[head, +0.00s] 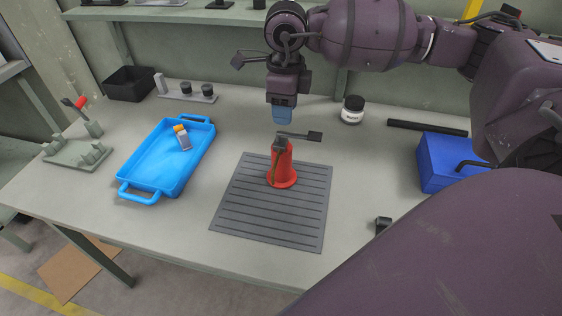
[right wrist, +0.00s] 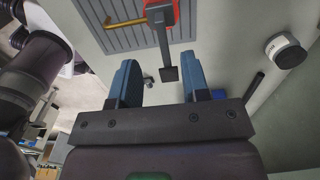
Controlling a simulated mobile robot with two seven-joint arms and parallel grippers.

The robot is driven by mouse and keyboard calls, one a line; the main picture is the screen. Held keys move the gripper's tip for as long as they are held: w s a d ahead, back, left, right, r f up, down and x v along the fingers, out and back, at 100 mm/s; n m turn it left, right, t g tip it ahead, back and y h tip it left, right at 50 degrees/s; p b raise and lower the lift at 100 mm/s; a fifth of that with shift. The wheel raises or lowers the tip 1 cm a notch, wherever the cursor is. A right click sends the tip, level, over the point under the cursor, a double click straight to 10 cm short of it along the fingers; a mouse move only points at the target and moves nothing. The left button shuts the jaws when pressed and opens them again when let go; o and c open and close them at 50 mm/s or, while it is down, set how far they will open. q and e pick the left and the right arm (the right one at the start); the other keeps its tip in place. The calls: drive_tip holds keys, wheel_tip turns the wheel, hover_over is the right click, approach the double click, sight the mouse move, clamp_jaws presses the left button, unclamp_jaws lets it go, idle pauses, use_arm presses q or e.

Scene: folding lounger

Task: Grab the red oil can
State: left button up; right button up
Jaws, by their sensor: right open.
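The red oil can (head: 282,170) stands upright on the grey ribbed mat (head: 232,222), with a dark top and a dark lever that reaches to the right. In the right wrist view, part of the red can (right wrist: 163,12) shows at the top edge, with its dark lever hanging down between the fingers and a brass-coloured handle or spout at its left. My right gripper (head: 283,116) is above and just behind the can in the head view. Its blue fingers (right wrist: 158,82) are apart with nothing gripped. My left gripper is not in view.
A blue tray (head: 128,190) holding a small orange-capped bottle (head: 183,138) is at the left. A white jar (head: 352,109), a black rod (head: 427,128) and a blue box (head: 447,160) are at the right. A black bin (head: 129,84) stands at the back left.

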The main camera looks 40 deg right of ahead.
sight(284, 133)
drive_tip(key=f, duration=0.7)
drive_tip(key=shift+w+f+b, duration=0.15)
drive_tip(key=shift+w+b, duration=0.05)
drive_tip(key=shift+b, duration=0.1)
clamp_jaws()
